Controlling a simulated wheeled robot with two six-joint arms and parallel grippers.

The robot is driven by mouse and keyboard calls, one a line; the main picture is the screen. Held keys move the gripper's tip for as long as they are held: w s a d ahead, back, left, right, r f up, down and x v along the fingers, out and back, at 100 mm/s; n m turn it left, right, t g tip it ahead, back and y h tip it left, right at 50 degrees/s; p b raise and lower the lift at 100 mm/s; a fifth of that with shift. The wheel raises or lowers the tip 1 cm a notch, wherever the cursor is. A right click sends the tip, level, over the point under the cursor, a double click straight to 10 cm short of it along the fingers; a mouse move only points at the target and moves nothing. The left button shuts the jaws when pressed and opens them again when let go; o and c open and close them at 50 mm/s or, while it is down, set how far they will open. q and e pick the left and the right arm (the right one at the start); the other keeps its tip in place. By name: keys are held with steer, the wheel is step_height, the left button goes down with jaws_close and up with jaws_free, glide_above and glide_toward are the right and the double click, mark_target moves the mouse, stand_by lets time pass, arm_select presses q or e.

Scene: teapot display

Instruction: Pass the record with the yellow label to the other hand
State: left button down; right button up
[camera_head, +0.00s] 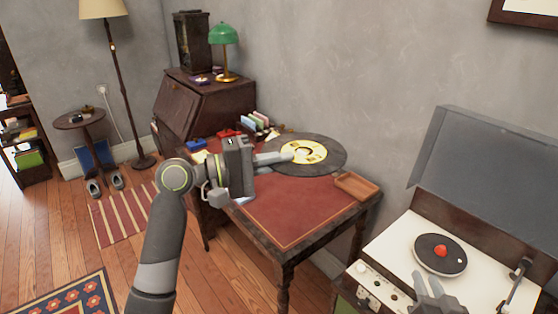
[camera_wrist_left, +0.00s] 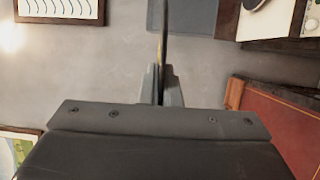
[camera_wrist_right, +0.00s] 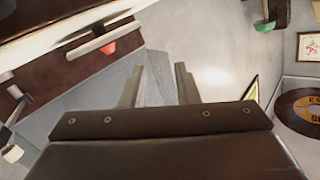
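The black record with the yellow label (camera_head: 325,168) is in the air above the desk in the head view. My left gripper (camera_head: 287,157) is shut on its left side. In the left wrist view the record (camera_wrist_left: 164,35) shows edge-on between the fingers of my left gripper (camera_wrist_left: 161,80). My right gripper (camera_head: 432,282) is low at the right in the head view, in front of the record player. In the right wrist view the fingers of my right gripper (camera_wrist_right: 158,80) are apart with nothing between them, and the record (camera_wrist_right: 300,125) shows at the right edge, clear of them.
The record player (camera_head: 396,244) has its lid (camera_head: 480,160) up and a dark disc with a red centre (camera_head: 440,252) on it. The desk (camera_head: 290,212) carries a small wooden tray (camera_head: 356,187) and several small items. A secretary cabinet (camera_head: 195,105) with a green lamp (camera_head: 224,35) stands behind.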

steer(key=s+d+f+m+g+y, duration=0.2)
steer(key=s+f+m+g, duration=0.35)
steer(key=s+f, duration=0.6)
steer(key=s+d+f+m+g+y, duration=0.1)
steer(key=s+d+f+m+g, duration=0.4)
steer(key=s+f, duration=0.6)
steer(key=s+d+f+n+g+h, duration=0.1)
steer(key=s+f+n, duration=0.15)
steer(key=f, duration=0.55)
steer(key=s+d+f+n+g+h, duration=0.15)
steer(key=s+f, duration=0.25)
steer(key=f, duration=0.4)
steer(key=s+a+f+n+g, duration=0.2)
steer(key=s+a+f+n, duration=0.7)
steer(key=f, duration=0.3)
steer(key=shift+s+a+f+n, duration=0.3)
steer(key=shift+s+f+n, duration=0.05)
steer(key=shift+s+n, duration=0.35)
